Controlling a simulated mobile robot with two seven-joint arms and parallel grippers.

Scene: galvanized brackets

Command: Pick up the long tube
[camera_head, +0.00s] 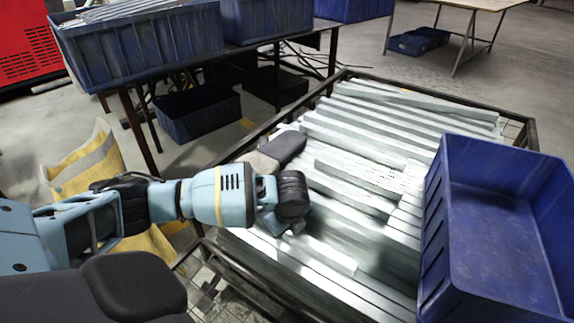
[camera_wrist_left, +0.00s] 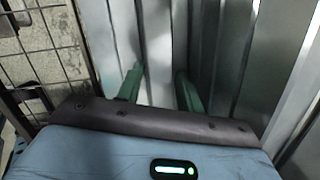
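Several long galvanized tubes (camera_head: 355,135) lie side by side in a metal-framed rack; I cannot tell which is the task's long tube. My left gripper (camera_wrist_left: 160,70) is over the rack's near left part. In the left wrist view its two green fingers are apart, with pale metal tubes (camera_wrist_left: 208,45) beyond and between them. I see no tube clearly clasped, and contact cannot be judged. In the head view the fingers are mostly hidden by my wrist. My right gripper is not in view.
A blue bin (camera_head: 500,235) stands on the rack's right side and looks empty. The rack's dark frame (camera_head: 310,95) edges the tubes. Blue crates (camera_head: 140,40) stand on a table at the back left. A yellow and grey sack (camera_head: 88,165) is left of the rack.

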